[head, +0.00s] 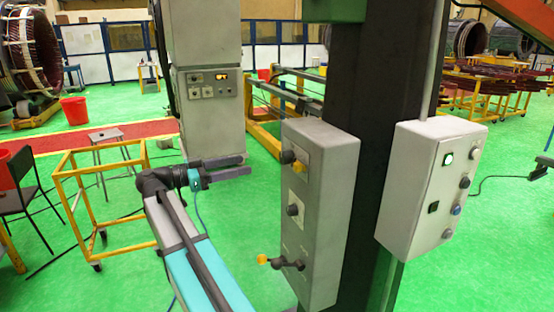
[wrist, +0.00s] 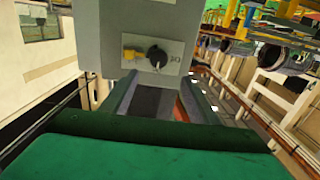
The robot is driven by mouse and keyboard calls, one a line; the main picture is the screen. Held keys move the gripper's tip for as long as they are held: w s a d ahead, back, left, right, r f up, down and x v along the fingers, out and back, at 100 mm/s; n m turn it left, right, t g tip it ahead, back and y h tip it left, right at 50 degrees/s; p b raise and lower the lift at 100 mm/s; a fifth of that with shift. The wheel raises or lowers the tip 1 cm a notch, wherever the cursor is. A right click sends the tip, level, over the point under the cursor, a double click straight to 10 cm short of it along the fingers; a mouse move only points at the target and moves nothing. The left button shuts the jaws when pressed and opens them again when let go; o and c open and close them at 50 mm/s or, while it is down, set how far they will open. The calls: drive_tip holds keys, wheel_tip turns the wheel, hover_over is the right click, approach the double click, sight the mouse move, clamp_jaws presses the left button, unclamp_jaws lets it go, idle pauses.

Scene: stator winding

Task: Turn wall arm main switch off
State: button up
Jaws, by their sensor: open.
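A grey control box (head: 335,165) is mounted on a dark column. Its upper plate carries a black rotary switch (head: 299,166) with a yellow part (head: 287,157) beside it; I take this as the main switch. In the wrist view the black knob (wrist: 157,56) is straight ahead, with the yellow part (wrist: 130,54) to its left and a small marking to its right. The knob's setting is too small to read. My gripper (head: 246,165) is open and empty, left of the box, pointing toward the switch and apart from it. Its fingers (wrist: 155,98) also show in the wrist view.
Lower on the box are another black knob (head: 293,210) and a lever with an orange ball (head: 262,260). A second box (head: 425,190) with a lit green button is on the column's right. A grey cabinet (head: 208,110) and a yellow frame (head: 75,180) stand behind my arm.

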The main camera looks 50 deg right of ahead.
sight(281, 157)
drive_tip(key=shift+s+r, duration=0.1)
idle(0.3)
drive_tip(key=p+x, duration=0.4)
drive_tip(key=x, duration=0.8)
drive_tip(key=shift+s+d+r, duration=0.1)
drive_tip(key=shift+d+r, duration=0.05)
drive_tip(key=shift+d, duration=0.15)
drive_tip(key=shift+s+d+p, duration=0.2)
drive_tip(key=shift+d+p, duration=0.2)
drive_tip(key=shift+d, duration=0.15)
